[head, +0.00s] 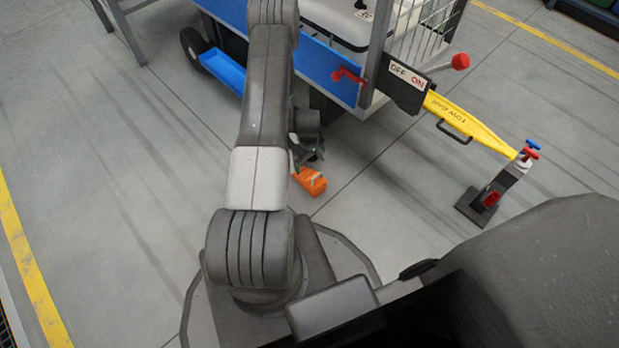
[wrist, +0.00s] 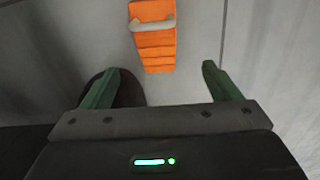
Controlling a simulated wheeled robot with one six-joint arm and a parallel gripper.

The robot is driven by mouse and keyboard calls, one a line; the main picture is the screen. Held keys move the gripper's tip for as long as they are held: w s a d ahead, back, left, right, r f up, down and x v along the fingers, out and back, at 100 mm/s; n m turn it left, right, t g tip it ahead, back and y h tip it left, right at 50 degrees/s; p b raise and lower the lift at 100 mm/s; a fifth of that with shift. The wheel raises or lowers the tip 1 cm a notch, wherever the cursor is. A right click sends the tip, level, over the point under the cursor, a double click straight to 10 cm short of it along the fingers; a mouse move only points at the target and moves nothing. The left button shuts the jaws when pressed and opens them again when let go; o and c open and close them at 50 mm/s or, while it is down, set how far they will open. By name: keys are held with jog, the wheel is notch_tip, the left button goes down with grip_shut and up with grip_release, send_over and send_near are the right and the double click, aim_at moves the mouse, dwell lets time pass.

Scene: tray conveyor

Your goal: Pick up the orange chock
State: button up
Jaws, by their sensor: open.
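The orange chock (head: 311,183) lies on the floor just in front of my arm in the head view, partly hidden by the arm. In the wrist view the chock (wrist: 156,50) is at the top centre, a ridged orange block with a pale grey handle (wrist: 152,24) across it. My gripper (wrist: 158,78) is open, its two green fingers spread wide with nothing between them. The chock appears beyond the fingertips, roughly centred between them. In the head view my gripper (head: 308,152) is mostly hidden behind my arm, close to the chock.
A blue-sided cart (head: 325,68) with a wire cage stands behind the chock. A yellow tow bar (head: 460,118) runs right from it to a grey post (head: 500,187) with red and blue knobs. A dark round shape (wrist: 122,90) shows behind the left finger. Floor to the left is clear.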

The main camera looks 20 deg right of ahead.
aim_at(311, 176)
notch_tip(311, 176, down, 7)
jog(key=shift+r+b, duration=0.1)
jog(key=shift+b, duration=0.95)
jog(key=shift+s+d+f+b, duration=0.15)
jog(key=shift+f+b, duration=0.35)
jog(key=shift+f, duration=0.45)
jog(key=shift+s+d+f+b, duration=0.15)
jog(key=shift+f+b, duration=0.3)
jog(key=shift+f, duration=0.45)
jog(key=shift+s+d+f+b, duration=0.15)
jog(key=shift+f+b, duration=0.35)
jog(key=shift+f, duration=0.45)
jog(key=shift+w+r, duration=0.1)
jog(key=shift+w, duration=0.05)
jog(key=c, duration=1.4)
jog(key=shift+c, duration=0.3)
jog(key=shift+r, duration=0.15)
